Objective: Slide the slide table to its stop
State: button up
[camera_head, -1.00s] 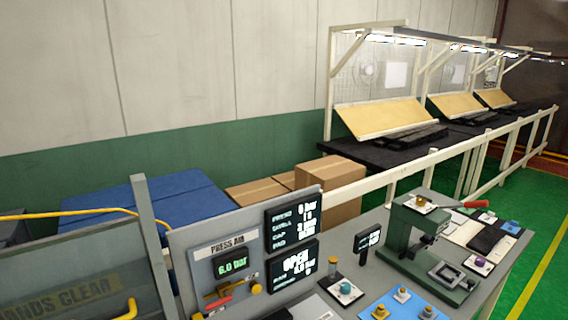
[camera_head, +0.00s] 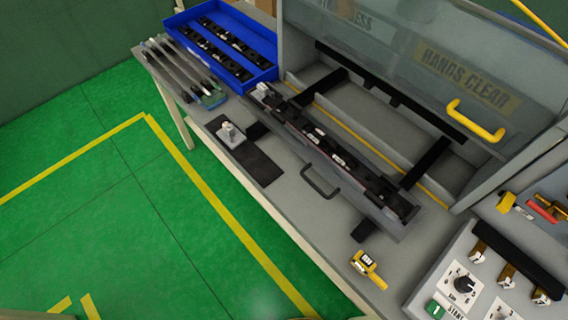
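The slide table (camera_head: 408,226) is a long grey carriage lying diagonally in front of the press opening. A row of black holders with pale pieces (camera_head: 338,158) lies along it. A black bar handle (camera_head: 318,184) sticks out from its front side. Two black rails (camera_head: 428,162) run from it back into the opening. The table stands out in front of the opening, under the raised end of the clear guard (camera_head: 400,62). My gripper is not in view.
A yellow handle (camera_head: 476,122) sits on the guard, marked HANDS CLEAR. A blue tray (camera_head: 262,72) with black strips stands at the back left. A yellow tool (camera_head: 366,266) lies in front. A control box (camera_head: 480,285) with a knob stands at lower right. Green floor (camera_head: 110,210) is clear at left.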

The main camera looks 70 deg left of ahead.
aim_at(370, 205)
jog(key=u, duration=2.3)
jog(key=k+j+z, duration=0.2)
jog(key=j, duration=0.15)
jog(key=k+j+z, duration=0.2)
jog(key=j, duration=0.15)
jog(key=i+j, duration=0.05)
jog(key=i, duration=0.05)
